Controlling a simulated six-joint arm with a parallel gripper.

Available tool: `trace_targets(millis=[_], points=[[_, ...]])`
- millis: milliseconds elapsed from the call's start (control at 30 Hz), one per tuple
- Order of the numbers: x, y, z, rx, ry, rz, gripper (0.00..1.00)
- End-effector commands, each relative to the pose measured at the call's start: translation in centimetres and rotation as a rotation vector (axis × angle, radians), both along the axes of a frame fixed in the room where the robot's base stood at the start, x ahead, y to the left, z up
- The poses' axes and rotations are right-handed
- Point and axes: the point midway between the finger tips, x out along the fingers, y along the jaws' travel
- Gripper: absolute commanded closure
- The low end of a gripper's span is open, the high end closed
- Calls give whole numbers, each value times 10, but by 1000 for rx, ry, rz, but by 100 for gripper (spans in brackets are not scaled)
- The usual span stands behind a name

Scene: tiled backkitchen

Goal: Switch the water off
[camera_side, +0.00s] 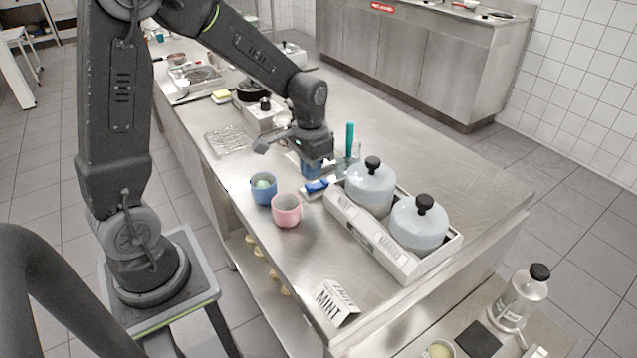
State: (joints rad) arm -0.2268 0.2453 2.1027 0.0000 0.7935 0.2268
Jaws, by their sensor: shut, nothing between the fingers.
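My gripper (312,172) points down over the steel counter, at the back left of the white crate, and is shut with nothing held. Its fingertips are small and partly lost against a blue and white item (318,187) just below; I cannot tell whether they touch. I cannot make out a tap, a running stream of water or a clear water switch. A light box-shaped unit with a black knob (265,103) stands behind my gripper, partly hidden by my arm; I cannot tell what it is.
A blue cup (264,191) with a pale round thing inside and a pink cup (287,213) stand close by. The white crate (380,243) holds two lidded jars. A teal-handled tool (350,139) stands upright behind. A wire rack (228,139) lies left. The counter's right side is clear.

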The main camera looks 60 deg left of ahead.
Motion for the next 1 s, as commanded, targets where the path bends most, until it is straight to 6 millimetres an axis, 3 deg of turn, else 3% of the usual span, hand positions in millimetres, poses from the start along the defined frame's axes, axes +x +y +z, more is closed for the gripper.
trace_targets(millis=[1000], points=[[0, 0, -6, 0, 0, 0, 100]])
